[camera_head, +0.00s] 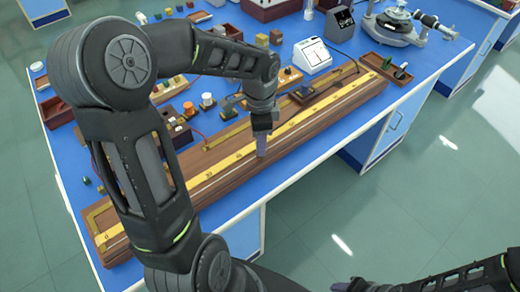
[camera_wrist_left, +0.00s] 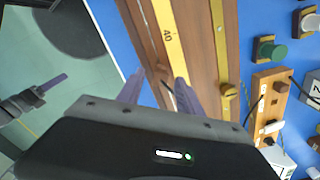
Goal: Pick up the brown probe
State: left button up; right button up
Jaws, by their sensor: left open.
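My left gripper (camera_head: 262,146) is above the long wooden metre bridge (camera_head: 325,113), fingers pointing down near its yellow scale. In the left wrist view the gripper (camera_wrist_left: 158,92) is open, with its two purple fingers apart over the wood by the "40" mark.
The blue bench (camera_head: 300,182) holds several small parts behind the bridge. A white meter (camera_head: 312,56) and a black meter (camera_head: 340,22) stand at the back. A wooden tray (camera_head: 384,68) and a spectrometer (camera_head: 392,24) are at the right. The bench's front strip is clear.

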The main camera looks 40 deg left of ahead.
pick_arm(q)
notch_tip(320, 180, down, 3)
jog(key=shift+r, duration=0.2)
jog(key=shift+c, duration=0.3)
grip_shut()
dwell(0.4)
